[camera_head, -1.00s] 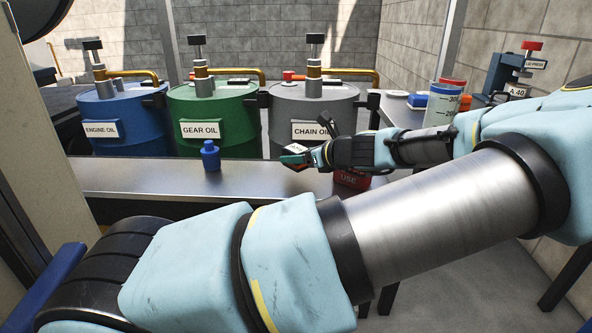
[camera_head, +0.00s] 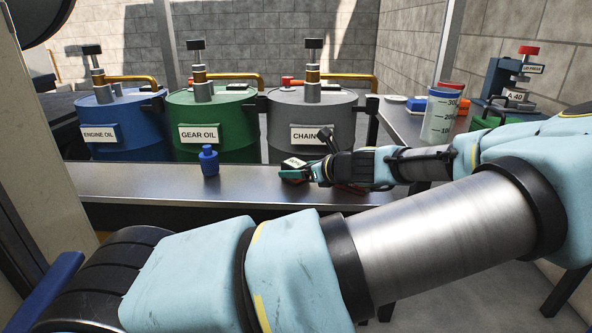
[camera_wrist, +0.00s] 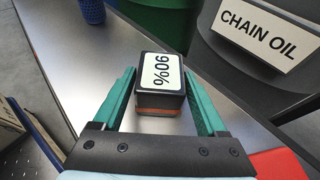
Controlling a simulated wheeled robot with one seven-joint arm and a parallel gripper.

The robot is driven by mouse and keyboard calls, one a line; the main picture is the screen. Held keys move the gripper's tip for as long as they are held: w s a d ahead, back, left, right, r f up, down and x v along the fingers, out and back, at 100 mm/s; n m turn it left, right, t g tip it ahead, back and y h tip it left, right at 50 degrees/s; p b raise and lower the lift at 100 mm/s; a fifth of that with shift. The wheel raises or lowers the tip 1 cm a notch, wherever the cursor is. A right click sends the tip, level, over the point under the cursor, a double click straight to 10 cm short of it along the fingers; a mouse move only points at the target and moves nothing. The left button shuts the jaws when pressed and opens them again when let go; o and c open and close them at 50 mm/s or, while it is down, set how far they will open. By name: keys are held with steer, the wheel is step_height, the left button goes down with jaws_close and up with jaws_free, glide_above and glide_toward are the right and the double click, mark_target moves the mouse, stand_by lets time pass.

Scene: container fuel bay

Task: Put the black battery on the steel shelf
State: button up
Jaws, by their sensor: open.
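The black battery (camera_wrist: 161,98) has a white "90%" label on top and an orange band low on its side. It stands on the steel shelf (camera_wrist: 75,55), a bare metal surface in front of the drums. In the head view only the battery's top (camera_head: 293,162) shows clearly on the shelf (camera_head: 130,185); the rest is behind my finger. My gripper (camera_wrist: 160,78) is open, its green fingers on either side of the battery, with a gap visible at least on the right. In the head view my gripper (camera_head: 296,174) is low at the shelf surface.
A blue bottle (camera_head: 209,161) stands on the shelf to the left. Blue, green (camera_head: 215,120) and grey (camera_head: 325,115) drums stand behind. A red object (camera_wrist: 285,165) lies right of my gripper. A measuring jug (camera_head: 440,115) stands on the right bench.

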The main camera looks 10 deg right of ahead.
steer(key=p+v, duration=0.4)
steer(key=v, duration=0.6)
steer(key=shift+s+d+r, duration=0.15)
steer(key=shift+d+r, duration=0.05)
steer(key=shift+d, duration=0.05)
steer(key=shift+s+d+r, duration=0.1)
steer(key=shift+s+d, duration=0.1)
steer(key=shift+s, duration=0.15)
